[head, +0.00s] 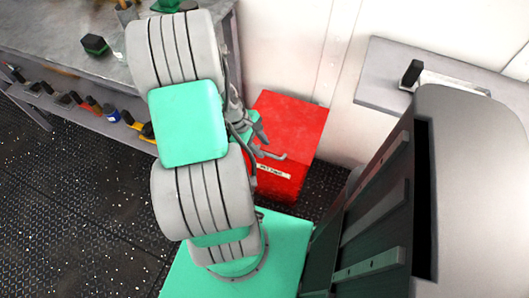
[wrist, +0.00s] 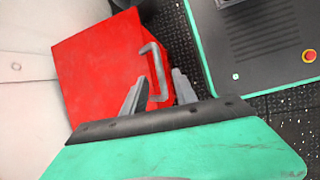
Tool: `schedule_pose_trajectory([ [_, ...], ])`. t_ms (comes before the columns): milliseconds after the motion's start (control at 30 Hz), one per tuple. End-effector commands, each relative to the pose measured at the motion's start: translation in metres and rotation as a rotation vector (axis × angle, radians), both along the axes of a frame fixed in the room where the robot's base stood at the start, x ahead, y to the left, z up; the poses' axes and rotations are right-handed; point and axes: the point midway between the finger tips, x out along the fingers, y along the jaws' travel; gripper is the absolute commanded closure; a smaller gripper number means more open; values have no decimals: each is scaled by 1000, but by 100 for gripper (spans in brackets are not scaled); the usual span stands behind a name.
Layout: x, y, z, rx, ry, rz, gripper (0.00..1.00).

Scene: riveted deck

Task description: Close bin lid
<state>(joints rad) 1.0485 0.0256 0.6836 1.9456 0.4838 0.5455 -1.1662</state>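The red bin (head: 285,186) stands on the floor against the white wall, with a pale label on its front. Its red lid (head: 295,118) looks flat across the top in the head view; I cannot tell whether a gap is left under it. The lid also fills the left of the wrist view (wrist: 95,75). A grey bar handle (wrist: 154,58) stands out near the lid's edge. My gripper (wrist: 160,78) is open, its two fingers apart on either side of the handle's lower part; contact is not clear. In the head view my arm partly hides my gripper (head: 259,133) and the bin's left side.
A grey workbench (head: 75,65) with tools stands at the left, with a lower shelf of several small items. A grey wall shelf (head: 385,75) holding a black-handled tool is at the right. Dark speckled floor (head: 70,190) is open at lower left.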

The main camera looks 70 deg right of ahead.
Motion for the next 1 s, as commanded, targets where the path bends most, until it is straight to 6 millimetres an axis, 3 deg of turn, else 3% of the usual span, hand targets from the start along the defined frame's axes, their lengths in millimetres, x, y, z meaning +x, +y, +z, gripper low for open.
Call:
schedule_pose_trajectory([
  [33, -4, 0, -12, 4, 1, -2, 66],
  [200, -11, -3, -29, 2, -1, 0, 66],
  [467, -12, -3, -30, 0, -3, 0, 66],
  [900, -12, -3, -30, 0, -3, 0, 100],
  [1000, -12, -3, -30, 1, -3, 0, 100],
])
